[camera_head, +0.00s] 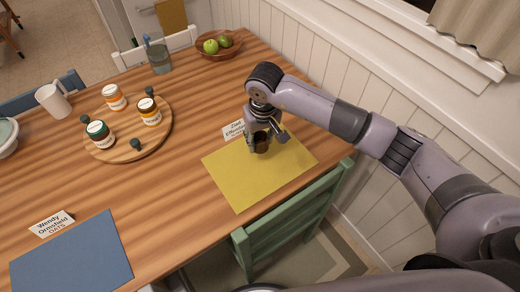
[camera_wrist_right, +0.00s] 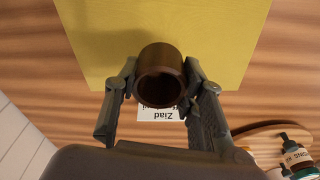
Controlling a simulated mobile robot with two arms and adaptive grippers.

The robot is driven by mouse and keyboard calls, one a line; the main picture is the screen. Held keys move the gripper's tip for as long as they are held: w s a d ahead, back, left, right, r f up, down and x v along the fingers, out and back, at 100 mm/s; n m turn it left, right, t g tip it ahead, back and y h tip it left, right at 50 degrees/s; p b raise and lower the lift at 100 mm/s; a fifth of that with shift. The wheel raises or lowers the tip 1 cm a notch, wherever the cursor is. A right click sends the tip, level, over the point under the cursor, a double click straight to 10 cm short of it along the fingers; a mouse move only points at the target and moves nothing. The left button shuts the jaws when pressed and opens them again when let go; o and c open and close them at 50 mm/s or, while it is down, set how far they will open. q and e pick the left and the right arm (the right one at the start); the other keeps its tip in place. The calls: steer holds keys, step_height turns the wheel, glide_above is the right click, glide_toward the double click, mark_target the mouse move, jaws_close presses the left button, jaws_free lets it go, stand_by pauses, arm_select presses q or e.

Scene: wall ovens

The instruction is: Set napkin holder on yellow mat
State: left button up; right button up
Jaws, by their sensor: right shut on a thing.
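The napkin holder (camera_head: 262,146), a dark brown ring, is between the fingers of my right gripper (camera_head: 265,139). In the right wrist view the ring (camera_wrist_right: 161,57) sits between both fingertips, its round opening facing the camera. The yellow mat (camera_head: 246,190) lies at the right side of the wooden table, and it fills the upper part of the right wrist view (camera_wrist_right: 225,45). The ring is over the mat's far part; whether it touches the mat I cannot tell. My left gripper is not in view.
A white name card (camera_head: 234,130) stands at the mat's far edge, beside the gripper. A round wooden board (camera_head: 127,152) with several jars is to the left. A bowl of green apples (camera_head: 218,54) is farther back. A green chair (camera_head: 290,225) borders the near edge.

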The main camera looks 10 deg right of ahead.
mark_target(259, 160)
step_height(259, 160, down, 7)
steer(key=shift+r+p, duration=0.1)
steer(key=shift+p, duration=0.3)
steer(key=shift+f, duration=0.2)
steer(key=o, duration=1.1)
steer(key=shift+o, duration=0.2)
steer(key=shift+r, duration=0.15)
steer(key=r, duration=0.4)
steer(key=s+r+b, duration=0.1)
steer(key=r, duration=0.7)
steer(key=shift+s+d+b, duration=0.1)
steer(key=shift+s+b, duration=0.15)
steer(key=shift+b, duration=0.1)
